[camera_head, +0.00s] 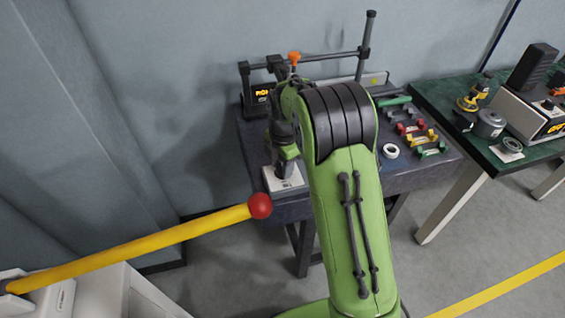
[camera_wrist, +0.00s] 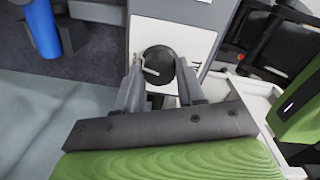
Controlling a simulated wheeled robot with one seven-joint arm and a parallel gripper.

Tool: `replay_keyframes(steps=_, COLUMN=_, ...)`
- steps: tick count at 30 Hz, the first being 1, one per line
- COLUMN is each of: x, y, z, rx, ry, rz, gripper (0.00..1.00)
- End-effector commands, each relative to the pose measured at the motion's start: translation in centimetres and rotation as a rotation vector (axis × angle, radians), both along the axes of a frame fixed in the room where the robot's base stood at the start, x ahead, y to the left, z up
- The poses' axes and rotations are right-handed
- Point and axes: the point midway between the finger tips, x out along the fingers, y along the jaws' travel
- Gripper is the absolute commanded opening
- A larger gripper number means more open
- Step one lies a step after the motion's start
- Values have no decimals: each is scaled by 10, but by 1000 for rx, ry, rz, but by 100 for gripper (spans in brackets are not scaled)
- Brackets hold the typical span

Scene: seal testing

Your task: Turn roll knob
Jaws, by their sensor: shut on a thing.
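The roll knob (camera_wrist: 158,60) is a round black knob with a pale pointer mark, seen in the wrist view on a white panel (camera_wrist: 203,45). My gripper (camera_wrist: 159,72) has one finger on each side of the knob and is shut on it. In the head view my gripper (camera_head: 285,158) points down at a small white-topped box (camera_head: 285,183) at the front left of the dark table. My arm and gripper hide the knob in that view.
The dark table (camera_head: 246,148) carries a rail frame (camera_head: 330,56), a dark display (camera_head: 259,93), a white ring (camera_head: 391,151) and several coloured clamps (camera_head: 418,136). A green-topped table (camera_head: 440,97) stands at right.

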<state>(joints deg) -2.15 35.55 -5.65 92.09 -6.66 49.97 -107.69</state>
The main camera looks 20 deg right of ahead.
Motion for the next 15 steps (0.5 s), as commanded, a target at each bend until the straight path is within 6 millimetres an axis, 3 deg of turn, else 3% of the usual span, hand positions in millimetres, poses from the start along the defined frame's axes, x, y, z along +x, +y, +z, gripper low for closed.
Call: replay_keyframes(steps=15, x=1, y=1, z=2, rx=0, ry=-2, rz=-485, gripper=9)
